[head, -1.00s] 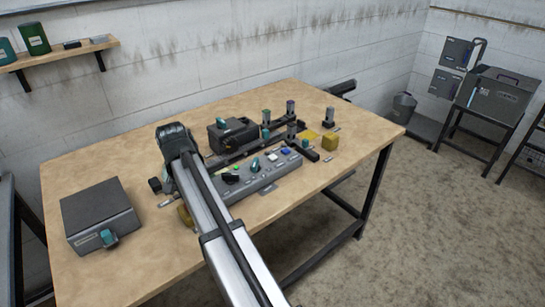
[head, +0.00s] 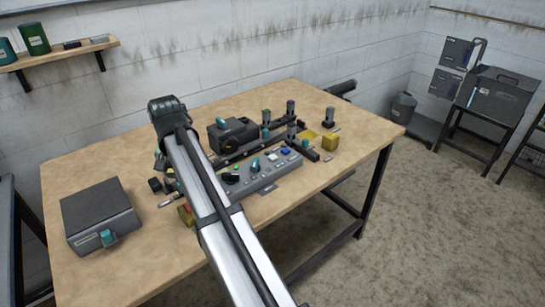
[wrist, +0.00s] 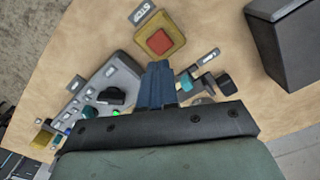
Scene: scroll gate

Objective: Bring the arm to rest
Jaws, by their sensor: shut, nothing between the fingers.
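My gripper (wrist: 158,85) shows in the wrist view with its blue-grey fingers together and nothing between them. It is above the wooden table (head: 100,180). In the wrist view, a yellow block with a red square button (wrist: 160,41) lies just past the fingertips, beside a "STOP" label (wrist: 142,13). In the head view my arm crosses the table's front edge and its wrist end stands above the table. The fingers are hidden behind the arm there. Part of the yellow stop block (head: 186,212) shows beside the arm.
A grey control panel (head: 262,176) with coloured buttons and knobs lies right of my arm. Behind it are a dark motor unit (head: 232,133), rails and small posts. A yellow cube (head: 330,141) sits at the right. A dark grey box (head: 100,215) stands at the left. The table's front left is clear.

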